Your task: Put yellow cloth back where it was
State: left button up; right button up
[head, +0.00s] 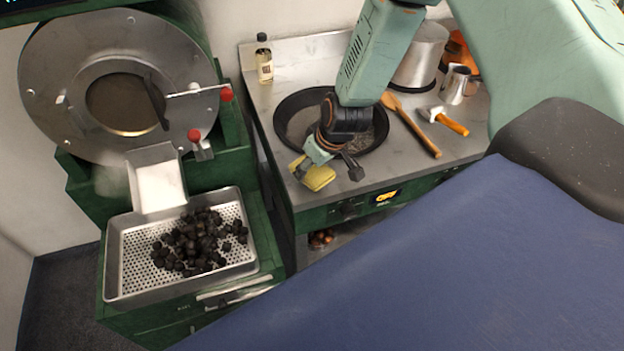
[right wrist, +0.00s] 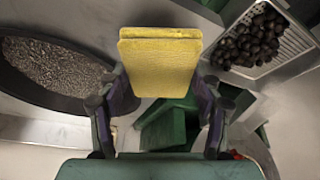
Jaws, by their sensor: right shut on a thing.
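The yellow cloth (head: 319,177) is a folded pad at the front left of the steel counter, by its edge. My right gripper (head: 326,160) is shut on it, coming from above, in front of the pan. In the right wrist view the cloth (right wrist: 158,66) sits between the two fingers (right wrist: 160,100), its folded layers showing. Whether it touches the counter I cannot tell. My left gripper is not in view.
A dark pan (head: 290,107) lies behind the gripper. A bottle (head: 264,60), wooden spoon (head: 418,130), orange-handled brush (head: 450,122) and metal jug (head: 454,84) stand or lie on the counter. A perforated tray (head: 130,270) of dark chestnuts (head: 190,243) is at lower left, below the roaster (head: 60,75).

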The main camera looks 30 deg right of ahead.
aim_at(318, 176)
jog(key=f, duration=0.1)
jog(key=d+f+b, duration=0.1)
jog(key=s+d+f+b, duration=0.1)
jog(key=shift+f, duration=0.3)
jog(key=shift+d+f, duration=0.1)
jog(key=shift+f, duration=0.05)
jog(key=shift+w+a, duration=0.4)
jog(key=shift+a, duration=0.45)
jog(key=o, duration=0.6)
jog(key=shift+s+d, duration=0.1)
jog(key=shift+d, duration=0.05)
jog(key=shift+c, duration=0.2)
jog(key=o, duration=0.3)
jog(key=shift+s+d, duration=0.2)
jog(key=shift+d, duration=0.3)
jog(key=shift+o, duration=0.7)
jog(key=shift+w+a, duration=0.3)
jog(key=shift+a, duration=0.25)
jog(key=shift+s+d+r, duration=0.15)
jog(key=shift+d+r, duration=0.05)
jog(key=shift+d, duration=0.05)
pick_arm(q)
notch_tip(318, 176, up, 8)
jog(key=p, duration=0.9)
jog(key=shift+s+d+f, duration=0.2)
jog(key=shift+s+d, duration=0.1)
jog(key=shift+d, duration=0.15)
pick_arm(e)
jog(key=shift+v, duration=6)
